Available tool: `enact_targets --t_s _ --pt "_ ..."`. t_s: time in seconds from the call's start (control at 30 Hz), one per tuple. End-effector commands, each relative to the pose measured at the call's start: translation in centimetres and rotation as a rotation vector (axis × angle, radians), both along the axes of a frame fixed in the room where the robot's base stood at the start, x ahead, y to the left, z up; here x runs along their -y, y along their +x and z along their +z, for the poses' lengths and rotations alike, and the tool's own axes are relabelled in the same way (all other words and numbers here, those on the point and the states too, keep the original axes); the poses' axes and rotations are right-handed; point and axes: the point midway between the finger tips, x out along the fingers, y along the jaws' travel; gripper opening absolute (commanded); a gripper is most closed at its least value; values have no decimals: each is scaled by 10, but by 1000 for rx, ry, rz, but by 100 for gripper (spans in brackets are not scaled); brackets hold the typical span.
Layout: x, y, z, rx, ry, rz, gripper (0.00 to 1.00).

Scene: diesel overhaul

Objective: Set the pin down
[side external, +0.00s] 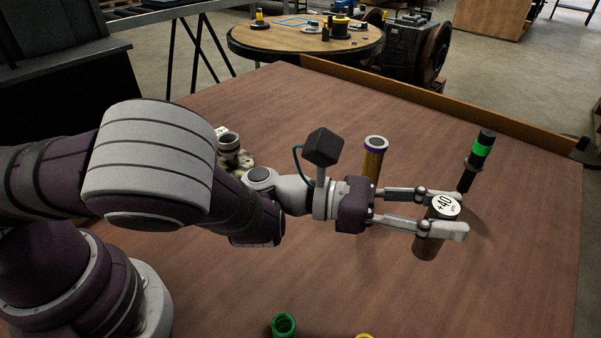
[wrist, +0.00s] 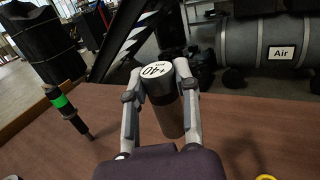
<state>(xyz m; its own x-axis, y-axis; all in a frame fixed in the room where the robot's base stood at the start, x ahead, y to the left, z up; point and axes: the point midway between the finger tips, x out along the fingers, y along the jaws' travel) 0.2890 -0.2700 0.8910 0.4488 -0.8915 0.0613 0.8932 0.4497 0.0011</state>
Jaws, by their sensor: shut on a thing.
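The pin is a brownish metal cylinder (side external: 427,247) with a white top marked "+40". My gripper (side external: 443,212) is shut on it, with one finger on each side near its upper end. The pin is roughly upright over the right part of the brown table. In the wrist view the pin (wrist: 171,118) stands between my two fingers (wrist: 157,73), with its marked top showing above them. I cannot tell whether its lower end touches the table.
A black tool with a green band (side external: 481,150) stands just beyond the pin. A brass cylinder with a purple rim (side external: 374,160) stands behind my gripper. A green ring (side external: 284,325) lies at the front. The wooden table (side external: 510,285) is clear at the right front.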

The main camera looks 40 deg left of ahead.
Motion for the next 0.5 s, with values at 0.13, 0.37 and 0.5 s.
enact_targets --t_s 0.13,0.37,0.5 --pt "0 1 -21 -4 -4 2 0" --pt "-1 0 -71 -5 -1 4 0" --pt "-1 0 -92 -3 -1 4 0"
